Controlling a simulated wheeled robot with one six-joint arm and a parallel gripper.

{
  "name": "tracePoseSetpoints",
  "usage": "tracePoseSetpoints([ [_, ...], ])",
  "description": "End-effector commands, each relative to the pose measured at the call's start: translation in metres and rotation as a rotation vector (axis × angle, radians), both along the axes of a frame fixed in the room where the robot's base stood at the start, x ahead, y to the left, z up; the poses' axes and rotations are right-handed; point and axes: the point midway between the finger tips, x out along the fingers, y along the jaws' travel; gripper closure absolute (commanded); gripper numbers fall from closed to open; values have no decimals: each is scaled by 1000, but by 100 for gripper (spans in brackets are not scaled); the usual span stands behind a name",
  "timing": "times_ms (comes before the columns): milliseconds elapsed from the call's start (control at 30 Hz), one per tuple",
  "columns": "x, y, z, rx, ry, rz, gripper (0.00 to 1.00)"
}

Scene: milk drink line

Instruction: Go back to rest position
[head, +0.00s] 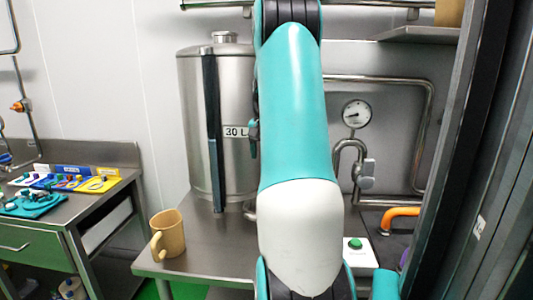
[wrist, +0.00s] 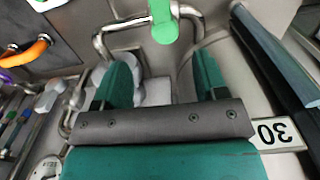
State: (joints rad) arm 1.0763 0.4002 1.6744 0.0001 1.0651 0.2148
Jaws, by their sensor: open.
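My gripper (wrist: 163,78) shows in the wrist view with its two green fingers apart and nothing held between them. Bent metal piping and a pale fitting lie beyond the fingers. In the head view my teal and white arm stands upright in the middle and hides most of the gripper. A small teal part shows at the arm's left edge, in front of the steel tank (head: 200,110). The tank's label (wrist: 274,133) is close to the gripper's right side in the wrist view.
A tan mug (head: 168,234) stands upright on the steel counter (head: 215,262), left of my arm. A pressure gauge (head: 356,113) and an orange handle (head: 400,213) are to the right. A left-hand bench (head: 50,240) carries coloured trays. A dark frame (head: 460,150) rises at right.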

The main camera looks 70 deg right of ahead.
Motion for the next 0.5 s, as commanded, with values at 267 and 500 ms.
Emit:
tracePoseSetpoints([
  [267, 0, 0, -1, 1, 0, 0, 34],
  [500, 20, 22, 3, -1, -11, 81, 34],
])
